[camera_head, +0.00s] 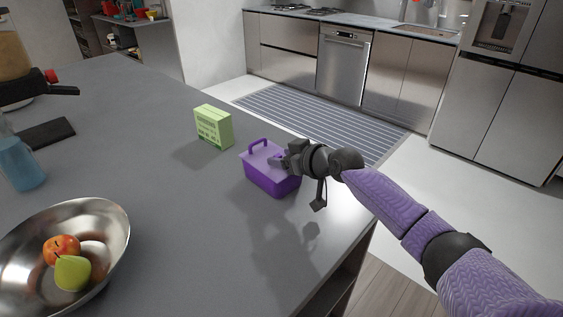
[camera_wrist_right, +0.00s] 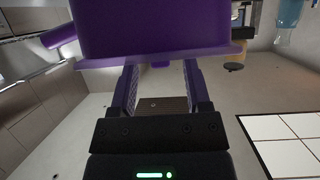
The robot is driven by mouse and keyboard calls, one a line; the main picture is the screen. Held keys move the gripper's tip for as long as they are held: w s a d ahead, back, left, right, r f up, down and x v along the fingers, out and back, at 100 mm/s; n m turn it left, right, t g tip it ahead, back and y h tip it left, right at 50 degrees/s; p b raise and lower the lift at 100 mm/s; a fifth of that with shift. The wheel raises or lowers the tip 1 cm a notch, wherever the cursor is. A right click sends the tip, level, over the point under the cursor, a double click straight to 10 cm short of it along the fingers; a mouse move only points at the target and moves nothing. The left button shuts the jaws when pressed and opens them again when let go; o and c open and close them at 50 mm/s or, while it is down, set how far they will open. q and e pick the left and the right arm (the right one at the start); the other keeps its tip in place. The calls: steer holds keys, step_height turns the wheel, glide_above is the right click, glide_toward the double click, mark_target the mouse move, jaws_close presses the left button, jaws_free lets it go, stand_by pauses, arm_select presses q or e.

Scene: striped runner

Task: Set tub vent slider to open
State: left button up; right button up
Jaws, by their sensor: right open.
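A purple tub (camera_head: 268,178) with a lid and a raised handle (camera_head: 258,146) stands on the grey counter near its right edge. My right gripper (camera_head: 281,161) is at the right side of the tub's lid, with its fingers over or against it. In the right wrist view the tub (camera_wrist_right: 155,30) fills the top middle, and my right gripper's (camera_wrist_right: 160,85) two fingers are apart below its rim, with a small purple tab (camera_wrist_right: 160,64) between them. I cannot tell whether the fingers touch the tab. The vent slider's position cannot be made out. My left gripper is not in view.
A green box (camera_head: 213,127) stands on the counter (camera_head: 150,200) behind and left of the tub. A metal bowl (camera_head: 110,225) with fruit and a blue bottle (camera_head: 22,165) are at the left. The counter's edge drops off just right of the tub.

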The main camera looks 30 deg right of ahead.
steer(key=shift+w+a+f, duration=0.1)
steer(key=shift+w, duration=0.1)
jaws_close()
stand_by(1.3)
